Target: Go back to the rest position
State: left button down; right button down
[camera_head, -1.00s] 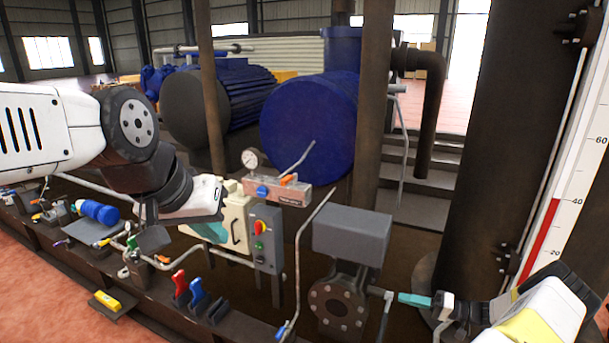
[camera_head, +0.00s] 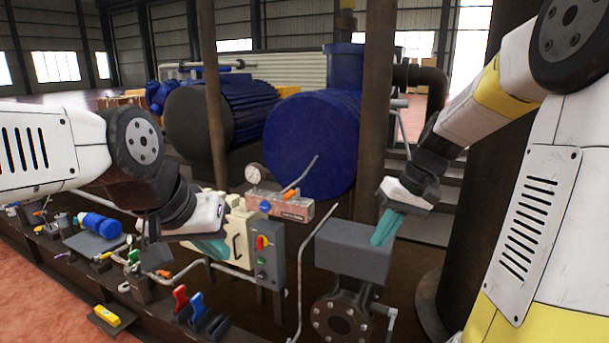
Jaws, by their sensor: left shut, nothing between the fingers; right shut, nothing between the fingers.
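My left gripper (camera_head: 212,248) comes in from the left. It is shut and empty, with its teal fingertips in front of the cream box (camera_head: 238,238). My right gripper (camera_head: 385,229) hangs from the arm at the right. It is shut and empty, its teal fingertips pointing down by the upper right corner of the grey box (camera_head: 352,252) on the flanged valve. I cannot tell whether the tips touch that box.
A grey control box (camera_head: 264,252) with a red-yellow knob stands between the grippers. A gauge (camera_head: 255,173) and a manifold with an orange-handled lever (camera_head: 284,206) sit behind it. Brown vertical pipes (camera_head: 372,120) rise close by. Red and blue clips (camera_head: 181,299) stand at the front edge.

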jog(key=s+a+r+t+h, duration=0.1)
jog(key=s+r+t, duration=0.1)
jog(key=s, duration=0.5)
jog(key=s+a+r+m+t+h, duration=0.1)
jog(key=s+r+t, duration=0.2)
jog(key=s, duration=0.4)
jog(key=shift+s+a+r, duration=0.3)
jog(key=shift+a+r, duration=0.1)
jog(key=shift+r, duration=0.5)
jog(key=c, duration=2.1)
grip_release()
